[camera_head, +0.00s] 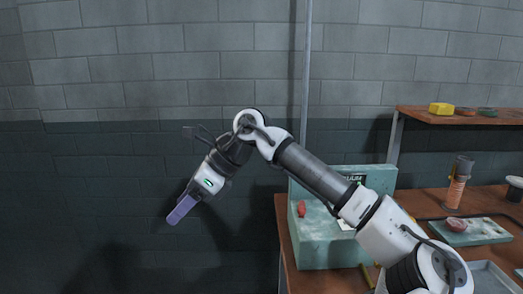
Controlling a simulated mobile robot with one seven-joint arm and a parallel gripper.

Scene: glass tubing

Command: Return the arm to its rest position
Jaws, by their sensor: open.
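My gripper (181,208) is at the end of my white and dark grey arm, left of the middle in the head view. The arm comes up from the lower right, bends at a raised joint near the centre, and angles down to the left. The purple fingers point down and left and are seen from the side. They hang in open space in front of the dark lower wall, apart from the bench, with nothing visible held. The gap between the fingers is not clear from this angle.
A brown bench (286,236) stands at right, carrying a teal box (318,254) behind my arm. An orange canister (455,192) and a tray (470,232) are further right. A shelf (460,119) holds a yellow block (441,108). A vertical pole (306,80) runs behind. The left side is clear.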

